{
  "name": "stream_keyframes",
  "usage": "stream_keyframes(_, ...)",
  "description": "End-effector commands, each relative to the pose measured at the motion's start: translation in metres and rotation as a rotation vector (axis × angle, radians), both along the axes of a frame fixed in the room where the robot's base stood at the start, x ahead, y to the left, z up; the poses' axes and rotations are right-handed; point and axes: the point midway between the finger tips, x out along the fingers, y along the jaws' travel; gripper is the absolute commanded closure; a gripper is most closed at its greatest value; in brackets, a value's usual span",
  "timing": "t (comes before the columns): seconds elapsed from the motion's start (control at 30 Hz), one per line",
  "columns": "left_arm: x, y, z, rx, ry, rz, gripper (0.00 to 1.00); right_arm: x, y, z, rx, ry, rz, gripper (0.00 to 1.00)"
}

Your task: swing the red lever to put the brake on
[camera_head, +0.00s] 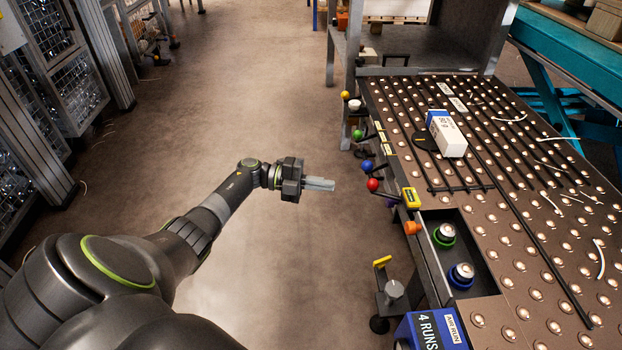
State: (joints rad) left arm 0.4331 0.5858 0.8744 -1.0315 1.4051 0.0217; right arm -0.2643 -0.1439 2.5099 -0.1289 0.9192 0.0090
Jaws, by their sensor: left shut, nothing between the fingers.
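The red lever shows as a red ball knob (373,184) on a short dark arm at the left edge of the ball-top table. Other ball-ended levers stand near it: a blue one (367,165) just above, a green one (357,134) and a yellow one (345,95) farther up the edge. My left gripper (333,185) is shut and empty, its fingers pointing right toward the red knob with a gap between them. My right gripper is not in view.
The ball-top table (540,250) fills the right side, with a blue and white ream (447,135) and loose pale strips on it. A yellow tag (411,198) and an orange knob (412,228) sit on its edge. A blue box (430,330) is at the front. Open floor lies left.

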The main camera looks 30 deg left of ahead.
Motion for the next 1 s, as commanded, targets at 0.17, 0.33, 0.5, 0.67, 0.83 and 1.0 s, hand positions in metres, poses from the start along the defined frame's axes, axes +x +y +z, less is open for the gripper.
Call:
stream_keyframes(0.17, -0.005, 0.023, 0.001, 0.0, 0.0, 0.001, 1.0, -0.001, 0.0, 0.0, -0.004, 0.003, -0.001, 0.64)
stream_keyframes(0.33, -0.007, 0.03, 0.002, -0.001, 0.0, 0.0, 1.0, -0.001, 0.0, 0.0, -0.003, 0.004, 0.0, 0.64)
stream_keyframes(0.5, -0.007, 0.03, 0.002, -0.001, 0.0, -0.001, 1.0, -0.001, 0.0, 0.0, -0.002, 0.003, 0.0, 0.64)
stream_keyframes(0.67, -0.007, 0.03, 0.001, -0.001, 0.0, -0.001, 1.0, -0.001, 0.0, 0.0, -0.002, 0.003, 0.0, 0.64)
stream_keyframes(0.83, -0.007, 0.03, 0.001, -0.001, 0.0, -0.001, 1.0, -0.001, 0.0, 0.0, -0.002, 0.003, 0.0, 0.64)
stream_keyframes(1.0, -0.012, 0.015, 0.007, -0.033, -0.02, -0.011, 1.0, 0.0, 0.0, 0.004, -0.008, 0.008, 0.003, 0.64)
